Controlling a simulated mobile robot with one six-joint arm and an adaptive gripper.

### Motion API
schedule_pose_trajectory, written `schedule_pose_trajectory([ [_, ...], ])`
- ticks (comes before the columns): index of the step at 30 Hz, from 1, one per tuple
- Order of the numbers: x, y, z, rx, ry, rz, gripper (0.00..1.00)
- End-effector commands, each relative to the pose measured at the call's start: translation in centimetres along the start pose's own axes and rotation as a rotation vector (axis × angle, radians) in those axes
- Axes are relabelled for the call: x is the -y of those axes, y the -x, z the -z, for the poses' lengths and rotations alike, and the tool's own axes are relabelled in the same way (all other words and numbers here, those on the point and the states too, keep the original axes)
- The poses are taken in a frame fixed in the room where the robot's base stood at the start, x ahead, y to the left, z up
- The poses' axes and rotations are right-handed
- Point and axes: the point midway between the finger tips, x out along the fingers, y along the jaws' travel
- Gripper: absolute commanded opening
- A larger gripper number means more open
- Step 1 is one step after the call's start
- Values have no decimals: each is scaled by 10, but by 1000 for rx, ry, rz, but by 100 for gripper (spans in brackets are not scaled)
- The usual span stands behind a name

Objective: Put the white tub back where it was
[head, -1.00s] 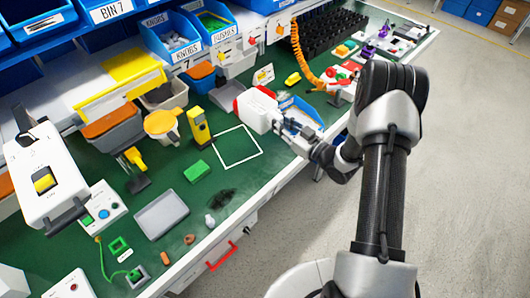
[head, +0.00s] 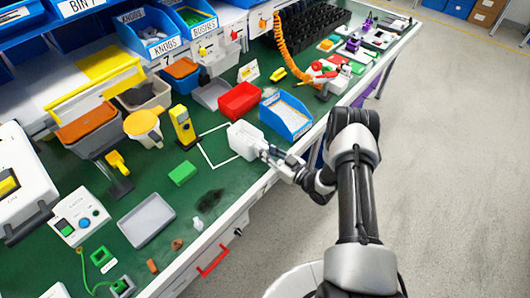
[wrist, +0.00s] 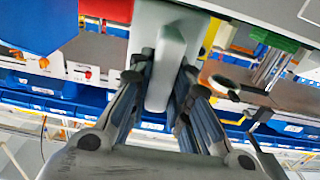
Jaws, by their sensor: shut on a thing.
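The white tub (head: 245,141) is at the right side of the white outlined square (head: 208,152) on the green bench top. In the head view it covers part of that square's right edge. My gripper (head: 268,153) is at the tub's right side, shut on it. In the wrist view the fingers (wrist: 165,100) close on both sides of the tub's pale wall (wrist: 172,62). I cannot tell whether the tub's base touches the bench.
A red bin (head: 239,101) stands just behind the tub, and a blue tray (head: 285,117) stands to its right. A yellow meter (head: 183,126) stands left of the square, and a green block (head: 182,173) lies in front. The square's left part is clear.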

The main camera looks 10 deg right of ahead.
Motion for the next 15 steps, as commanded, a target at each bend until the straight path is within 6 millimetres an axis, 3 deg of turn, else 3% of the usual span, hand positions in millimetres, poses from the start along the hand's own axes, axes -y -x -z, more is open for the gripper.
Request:
schedule_pose_trajectory([
  [11, -1, 0, -4, -3, 2, 0, 0],
  [12, 0, 0, -4, -1, 1, 0, 20],
  [15, 0, 0, -3, -1, 1, 0, 27],
])
